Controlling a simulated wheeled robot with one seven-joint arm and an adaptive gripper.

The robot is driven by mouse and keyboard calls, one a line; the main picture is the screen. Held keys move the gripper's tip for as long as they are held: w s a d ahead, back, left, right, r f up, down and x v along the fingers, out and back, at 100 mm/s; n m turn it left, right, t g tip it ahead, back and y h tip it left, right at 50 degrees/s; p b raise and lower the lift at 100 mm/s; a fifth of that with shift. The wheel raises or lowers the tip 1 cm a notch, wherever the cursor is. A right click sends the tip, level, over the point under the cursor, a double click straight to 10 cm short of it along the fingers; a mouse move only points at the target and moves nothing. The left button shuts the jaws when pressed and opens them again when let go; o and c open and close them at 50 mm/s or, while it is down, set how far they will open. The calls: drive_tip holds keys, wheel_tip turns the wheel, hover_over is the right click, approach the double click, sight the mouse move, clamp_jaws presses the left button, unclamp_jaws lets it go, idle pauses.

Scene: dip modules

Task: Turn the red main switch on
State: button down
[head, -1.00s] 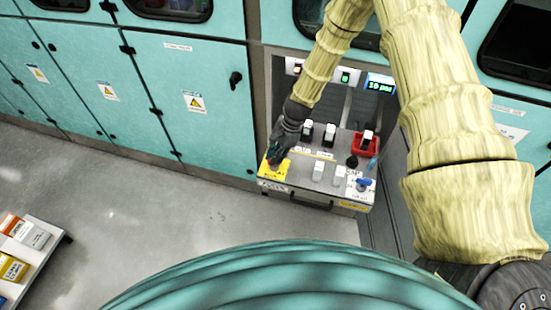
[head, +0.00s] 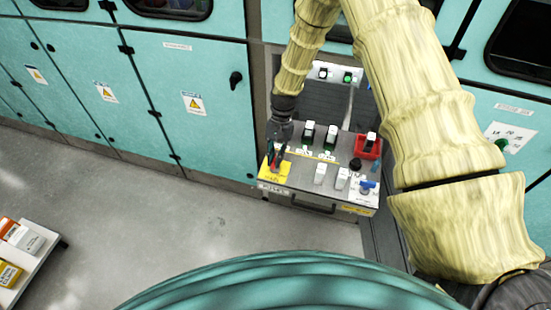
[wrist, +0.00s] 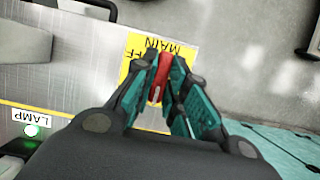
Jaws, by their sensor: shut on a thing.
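The red main switch (wrist: 160,76) is a narrow red handle on a yellow label reading MAIN and OFF (wrist: 135,62) in the wrist view. My gripper (wrist: 161,88) is closed around the handle with a teal-padded finger on each side. In the head view my gripper (head: 275,160) is at the panel's left end, over the yellow label (head: 268,172). The fingers partly hide the switch and label.
The grey control panel (head: 300,186) carries several black-and-white switches, a red-based switch (head: 368,146), a black knob (head: 355,164) and a blue valve handle (head: 368,184). A low shelf with boxes (head: 22,236) stands at left. The floor between is clear.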

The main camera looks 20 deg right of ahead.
idle(0.5)
drive_tip(key=c, duration=1.4)
unclamp_jaws()
drive_tip(key=shift+c, duration=0.2)
drive_tip(key=shift+r, duration=0.1)
drive_tip(key=v, duration=1.1)
drive_tip(key=shift+w+r, duration=0.15)
drive_tip(key=shift+r, duration=0.25)
